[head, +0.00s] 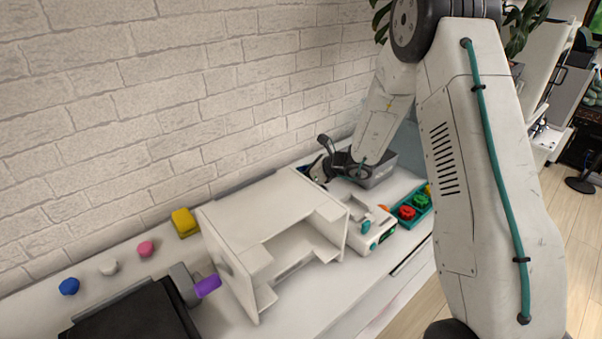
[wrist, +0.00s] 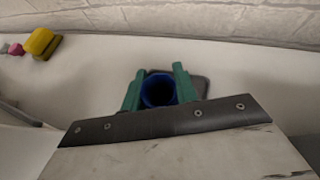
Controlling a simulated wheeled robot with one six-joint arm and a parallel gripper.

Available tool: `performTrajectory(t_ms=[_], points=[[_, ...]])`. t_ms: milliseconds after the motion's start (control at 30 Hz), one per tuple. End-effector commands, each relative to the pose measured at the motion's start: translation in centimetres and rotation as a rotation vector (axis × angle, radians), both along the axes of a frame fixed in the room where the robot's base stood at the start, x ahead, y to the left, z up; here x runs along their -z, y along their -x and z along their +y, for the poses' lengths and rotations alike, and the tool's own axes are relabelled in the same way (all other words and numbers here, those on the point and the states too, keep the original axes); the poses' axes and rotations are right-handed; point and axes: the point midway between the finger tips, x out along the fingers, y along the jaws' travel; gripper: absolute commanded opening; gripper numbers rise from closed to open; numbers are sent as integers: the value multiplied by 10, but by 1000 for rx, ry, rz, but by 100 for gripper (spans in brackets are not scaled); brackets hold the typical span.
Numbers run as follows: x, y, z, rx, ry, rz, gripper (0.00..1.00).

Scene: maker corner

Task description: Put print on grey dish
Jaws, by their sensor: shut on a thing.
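The print is a dark blue, hollow, round piece (wrist: 158,91) in the wrist view, with its opening facing the camera. My gripper (wrist: 158,88) has two teal fingers, one on each side of the print, and is shut on it. A dark grey dish (wrist: 203,82) shows behind and around the print, partly hidden by the fingers. I cannot tell whether the print touches the dish. In the head view my gripper (head: 317,172) is low over the far part of the bench, behind a white open frame, and the dish is not clear there.
The white frame (head: 275,215) stands mid-bench. A grey bin (head: 380,174), a white device (head: 373,230) and a teal tray (head: 420,216) are to the right. A yellow block (head: 185,222) and small coloured pieces (head: 145,248) lie left along the brick wall.

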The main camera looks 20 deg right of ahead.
Motion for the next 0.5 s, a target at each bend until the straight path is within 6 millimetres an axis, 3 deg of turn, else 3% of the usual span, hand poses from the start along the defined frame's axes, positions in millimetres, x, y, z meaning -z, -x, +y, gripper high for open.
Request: performTrajectory(t_ms=[200, 233, 300, 500], points=[[4, 0, 0, -1, 0, 1, 8], [3, 0, 0, 0, 0, 0, 37], [3, 0, 0, 0, 0, 0, 51], [3, 0, 0, 0, 0, 0, 51]])
